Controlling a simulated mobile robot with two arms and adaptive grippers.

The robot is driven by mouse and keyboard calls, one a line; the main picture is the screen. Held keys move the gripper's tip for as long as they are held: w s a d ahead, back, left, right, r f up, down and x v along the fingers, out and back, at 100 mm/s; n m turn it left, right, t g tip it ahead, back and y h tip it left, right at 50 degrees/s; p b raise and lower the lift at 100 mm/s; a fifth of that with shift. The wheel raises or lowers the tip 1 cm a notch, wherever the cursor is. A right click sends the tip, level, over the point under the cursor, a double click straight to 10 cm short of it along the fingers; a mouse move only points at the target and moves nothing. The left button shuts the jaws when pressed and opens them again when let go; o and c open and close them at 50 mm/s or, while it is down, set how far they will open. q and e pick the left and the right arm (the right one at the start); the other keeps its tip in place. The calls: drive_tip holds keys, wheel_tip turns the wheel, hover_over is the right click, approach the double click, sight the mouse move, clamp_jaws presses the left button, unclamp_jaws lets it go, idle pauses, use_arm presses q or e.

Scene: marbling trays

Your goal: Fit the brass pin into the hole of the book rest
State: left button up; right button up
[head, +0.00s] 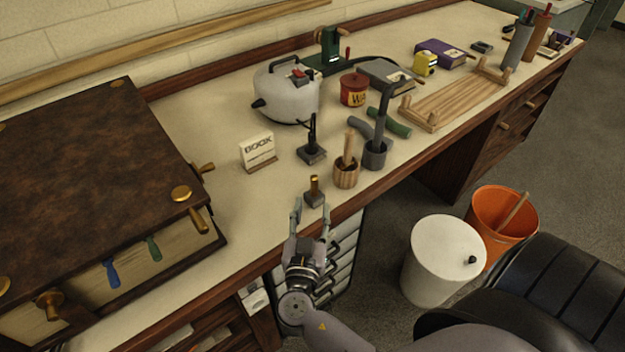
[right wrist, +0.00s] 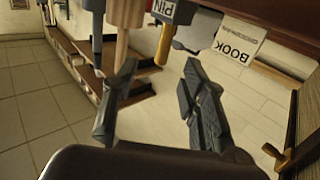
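The brass pin (head: 314,184) stands upright in a small grey block (head: 314,199) near the bench's front edge. In the right wrist view, upside down, the pin (right wrist: 163,46) points down from the block marked PIN. A white card marked BOOK (head: 258,149) stands on a small wooden base behind and left of the pin; I cannot make out a hole there. It also shows in the right wrist view (right wrist: 238,40). My right gripper (head: 312,208) is open and empty, just in front of the pin's block, fingers spread apart. My left gripper is out of view.
A striped wooden cup (head: 346,175) with a pestle stands close right of the pin. A black-stemmed grey block (head: 311,153) is behind it. A large brown press (head: 90,160) fills the left. A slatted wooden rack (head: 455,98) lies farther right. The bench between press and card is clear.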

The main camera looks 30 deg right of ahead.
sight(314, 185)
drive_tip(key=p+x, duration=0.1)
drive_tip(key=x, duration=0.3)
drive_tip(key=shift+w, duration=0.1)
drive_tip(key=shift+w+d+r, duration=0.1)
drive_tip(key=shift+w+d, duration=0.1)
drive_tip(key=shift+w, duration=0.1)
drive_tip(key=p+x, duration=0.2)
drive_tip(key=x, duration=0.1)
drive_tip(key=shift+w+d, duration=0.1)
drive_tip(key=shift+w, duration=0.25)
drive_tip(key=shift+w+d+f, duration=0.25)
drive_tip(key=shift+w, duration=0.05)
clamp_jaws()
